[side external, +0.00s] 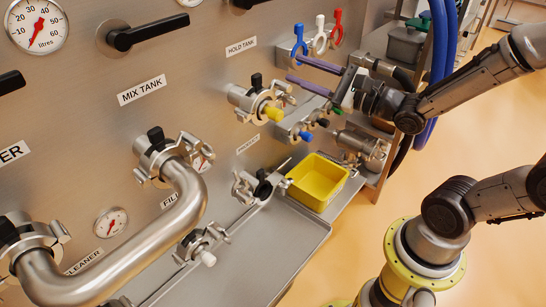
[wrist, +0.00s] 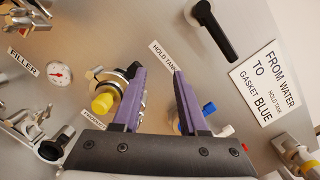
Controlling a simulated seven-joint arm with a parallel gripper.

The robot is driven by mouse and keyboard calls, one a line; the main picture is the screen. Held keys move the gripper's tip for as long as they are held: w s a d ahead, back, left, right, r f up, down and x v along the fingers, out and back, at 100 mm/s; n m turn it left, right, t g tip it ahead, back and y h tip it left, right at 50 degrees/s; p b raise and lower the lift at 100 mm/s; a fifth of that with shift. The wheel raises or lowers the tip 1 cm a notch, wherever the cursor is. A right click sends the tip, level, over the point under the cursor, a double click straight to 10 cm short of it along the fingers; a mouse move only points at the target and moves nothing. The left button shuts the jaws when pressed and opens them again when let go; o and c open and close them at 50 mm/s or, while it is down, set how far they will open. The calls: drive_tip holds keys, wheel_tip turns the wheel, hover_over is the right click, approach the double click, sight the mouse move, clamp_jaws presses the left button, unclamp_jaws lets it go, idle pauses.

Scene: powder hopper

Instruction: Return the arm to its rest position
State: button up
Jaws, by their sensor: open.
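My gripper (side external: 293,68) has two purple fingers, spread apart with nothing between them. In the side external view it is in front of the panel at the upper right, just below the blue, white and red ringed pieces. In the wrist view the fingers (wrist: 160,72) point at the panel by the HOLD TANK label (wrist: 163,55). A yellow-capped port (wrist: 103,103) is left of the fingers and a blue-capped fitting (wrist: 209,108) is to their right. My arm comes in from the right edge of the side view.
A curved steel pipe (side external: 190,200) is clamped to the panel below the MIX TANK label (side external: 142,90). A yellow bin (side external: 318,182) sits beside a steel tray (side external: 265,252). Blue hoses (side external: 436,60) hang behind my arm. A water-to-hold-tank sign (wrist: 268,83) is on the panel.

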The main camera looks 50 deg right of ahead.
sight(296, 102)
drive_tip(key=s+a+f+n+g+h, duration=0.1)
drive_tip(key=s+f+n+g, duration=0.2)
drive_tip(key=s+n+g, duration=0.75)
drive_tip(key=s+f+n+g+h, duration=0.1)
drive_tip(key=s+f+n+g, duration=0.2)
drive_tip(key=s+n, duration=0.85)
drive_tip(key=w+r+m+t, duration=0.3)
drive_tip(key=w+m+t, duration=0.1)
drive_tip(key=w, duration=0.3)
drive_tip(key=w+d+r+m+t, duration=0.1)
drive_tip(key=w+r+m+t, duration=0.1)
drive_tip(key=w+m+t, duration=0.4)
drive_tip(key=w+r+m+t, duration=0.2)
drive_tip(key=w+r+m, duration=0.1)
drive_tip(key=w, duration=0.5)
drive_tip(key=s+d+f+m, duration=0.1)
drive_tip(key=d+f+m, duration=0.2)
drive_tip(key=f+m, duration=0.35)
drive_tip(key=s+d+f+m, duration=0.1)
drive_tip(key=d+f+m, duration=0.1)
drive_tip(key=f+m, duration=0.45)
drive_tip(key=shift+n+t, duration=0.45)
drive_tip(key=shift+n, duration=0.05)
drive_tip(key=shift+w+d+f, duration=0.1)
drive_tip(key=shift+w+f, duration=0.1)
drive_tip(key=shift+w, duration=2)
drive_tip(key=shift+w+f, duration=0.15)
drive_tip(key=shift+w, duration=2)
